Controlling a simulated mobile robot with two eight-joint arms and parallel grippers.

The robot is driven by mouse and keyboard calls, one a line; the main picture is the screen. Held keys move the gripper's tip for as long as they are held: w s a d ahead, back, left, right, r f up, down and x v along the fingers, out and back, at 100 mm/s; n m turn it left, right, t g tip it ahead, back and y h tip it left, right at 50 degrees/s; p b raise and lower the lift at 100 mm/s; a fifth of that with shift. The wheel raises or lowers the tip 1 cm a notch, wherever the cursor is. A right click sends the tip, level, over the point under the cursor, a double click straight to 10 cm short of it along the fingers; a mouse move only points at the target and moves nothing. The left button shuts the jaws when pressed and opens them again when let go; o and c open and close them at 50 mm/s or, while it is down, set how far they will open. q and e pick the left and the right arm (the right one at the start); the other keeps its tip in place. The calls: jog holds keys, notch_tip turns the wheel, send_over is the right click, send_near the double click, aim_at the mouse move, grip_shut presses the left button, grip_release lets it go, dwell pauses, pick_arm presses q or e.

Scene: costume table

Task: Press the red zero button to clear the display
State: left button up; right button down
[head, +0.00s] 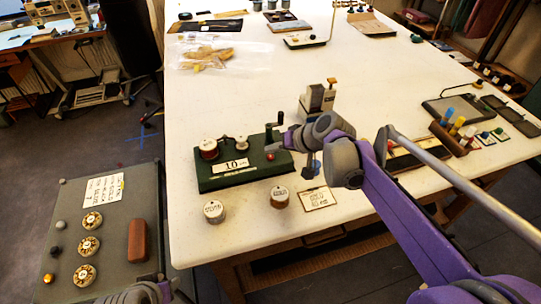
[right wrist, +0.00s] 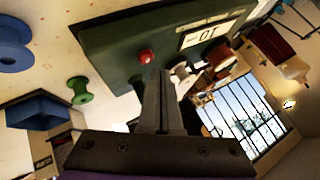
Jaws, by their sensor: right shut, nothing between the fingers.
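A green winding device (head: 245,172) stands near the front edge of the white table. Its display (head: 234,164) reads 10. The red button (head: 271,156) is on its face, right of the display; it also shows in the right wrist view (right wrist: 146,56). My right gripper (head: 272,148) reaches in from the right. In the right wrist view its fingertips (right wrist: 160,74) are together and empty, close beside the red button. I cannot tell whether they touch it. Of my left arm, only a part shows at the bottom edge; its gripper is not visible.
Two white-topped spools (head: 214,211) and a written card (head: 318,198) lie in front of the device. A small beige-and-grey machine (head: 317,100) stands behind it. The table's middle left is clear.

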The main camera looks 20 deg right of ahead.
jog(key=shift+f, duration=0.1)
dwell(0.6)
pick_arm(q)
jog(key=shift+s+f, duration=0.1)
jog(key=shift+f, duration=0.15)
pick_arm(e)
jog(key=shift+f, duration=0.35)
pick_arm(q)
jog(key=shift+f+b, duration=0.25)
jog(key=shift+b, duration=0.15)
pick_arm(e)
jog(key=shift+f, duration=0.45)
pick_arm(q)
jog(key=shift+r, duration=0.1)
pick_arm(e)
jog(key=shift+r, duration=0.15)
pick_arm(q)
jog(key=shift+w+r+p, duration=0.2)
jog(key=shift+r+p, duration=0.4)
jog(key=shift+r, duration=0.05)
pick_arm(e)
jog(key=shift+r, duration=0.75)
